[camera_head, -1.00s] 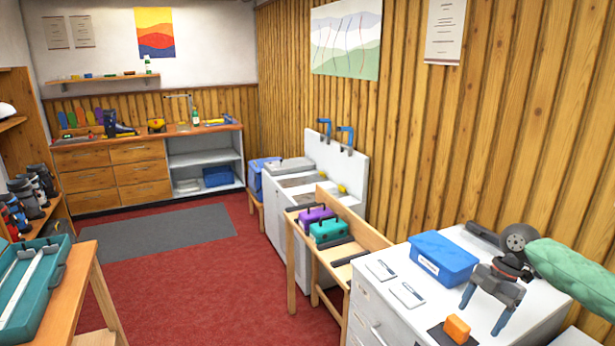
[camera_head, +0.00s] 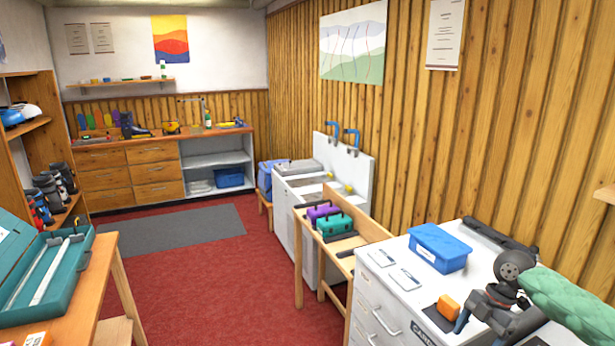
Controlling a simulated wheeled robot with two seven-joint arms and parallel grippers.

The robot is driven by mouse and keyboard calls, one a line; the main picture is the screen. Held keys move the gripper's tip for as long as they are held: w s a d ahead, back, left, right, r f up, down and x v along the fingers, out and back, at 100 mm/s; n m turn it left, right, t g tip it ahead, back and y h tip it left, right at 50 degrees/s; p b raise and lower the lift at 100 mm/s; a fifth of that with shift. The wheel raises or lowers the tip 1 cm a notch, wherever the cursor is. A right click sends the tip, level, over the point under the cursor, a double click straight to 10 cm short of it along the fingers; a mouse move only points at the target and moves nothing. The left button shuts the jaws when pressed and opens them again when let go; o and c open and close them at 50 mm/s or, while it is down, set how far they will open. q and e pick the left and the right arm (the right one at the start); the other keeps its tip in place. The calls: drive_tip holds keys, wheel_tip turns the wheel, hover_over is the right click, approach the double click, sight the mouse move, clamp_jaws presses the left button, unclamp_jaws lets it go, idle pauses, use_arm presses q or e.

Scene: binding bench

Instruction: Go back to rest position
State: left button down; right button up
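My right gripper (camera_head: 484,328) shows at the lower right, in front of the white cabinet. Its blue-grey fingers are spread apart with nothing seen between them, and the lower part is cut off by the frame edge. The green-covered link above it is my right arm. An orange block (camera_head: 447,307) lies on a small dark mat on the white cabinet (camera_head: 400,300), just left of and behind the gripper in the picture. I see no contact between them. My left gripper is not in view.
A blue box (camera_head: 440,248) and two white cards lie on the cabinet. A wooden stand (camera_head: 345,243) with purple and teal cases is beyond it. A wooden table (camera_head: 85,300) with a teal case (camera_head: 72,282) is at left. Red floor (camera_head: 225,285) lies clear between.

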drive_tip(key=s+a+f+m+t, duration=0.1)
drive_tip(key=s+a+f+m, duration=0.2)
drive_tip(key=s+a+f, duration=0.45)
drive_tip(key=s+a+f+m+t, duration=0.2)
drive_tip(key=s+a+f+m, duration=0.15)
drive_tip(key=a+f, duration=0.6)
drive_tip(key=s+a+f+m+t+h, duration=0.15)
drive_tip(key=s+m+h, duration=0.25)
drive_tip(key=s+m, duration=1.2)
wheel_tip(320, 180, down, 27)
drive_tip(key=a+n, duration=0.2)
drive_tip(key=n, duration=0.1)
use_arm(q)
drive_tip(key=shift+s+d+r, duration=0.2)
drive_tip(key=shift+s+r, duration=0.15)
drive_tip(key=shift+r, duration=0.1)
use_arm(e)
drive_tip(key=s+f, duration=0.4)
drive_tip(key=f, duration=0.6)
drive_tip(key=s+f+g, duration=0.1)
drive_tip(key=s+f, duration=0.3)
drive_tip(key=f, duration=0.7)
drive_tip(key=shift+s+a+f+y, duration=0.15)
drive_tip(key=shift+a+y, duration=0.15)
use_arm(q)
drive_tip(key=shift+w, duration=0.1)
